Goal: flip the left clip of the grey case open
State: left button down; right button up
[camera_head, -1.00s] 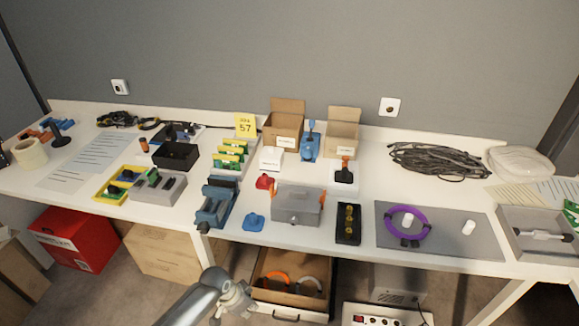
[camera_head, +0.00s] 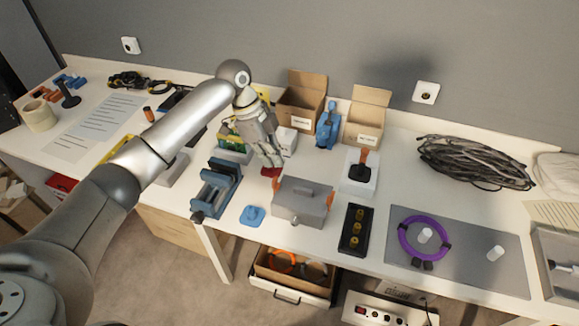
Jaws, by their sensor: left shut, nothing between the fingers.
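The left clip shows only as a sliver of orange at the case's left end, close to my fingers. My left gripper (camera_head: 274,166) hangs from the arm that comes in from the left, fingers pointing down, just behind and left of the case. It is shut and empty, near a red object (camera_head: 270,172). Whether it touches the case, I cannot tell. My right gripper is not in view.
A blue vise (camera_head: 216,188) and a blue piece (camera_head: 252,215) lie left of the case. A black tray (camera_head: 356,230) is on its right. Open cartons (camera_head: 367,115) and a blue tool (camera_head: 328,128) stand behind. A purple ring (camera_head: 403,236) lies on a grey mat (camera_head: 478,261).

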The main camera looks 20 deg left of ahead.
pick_arm(q)
jog(key=w+r, duration=0.1)
jog(key=r, duration=0.1)
jog(key=p, duration=0.2)
send_near(276, 187)
jog(key=d+f, duration=0.5)
jog(key=shift+w+d, duration=0.15)
jog(key=shift+d, duration=0.1)
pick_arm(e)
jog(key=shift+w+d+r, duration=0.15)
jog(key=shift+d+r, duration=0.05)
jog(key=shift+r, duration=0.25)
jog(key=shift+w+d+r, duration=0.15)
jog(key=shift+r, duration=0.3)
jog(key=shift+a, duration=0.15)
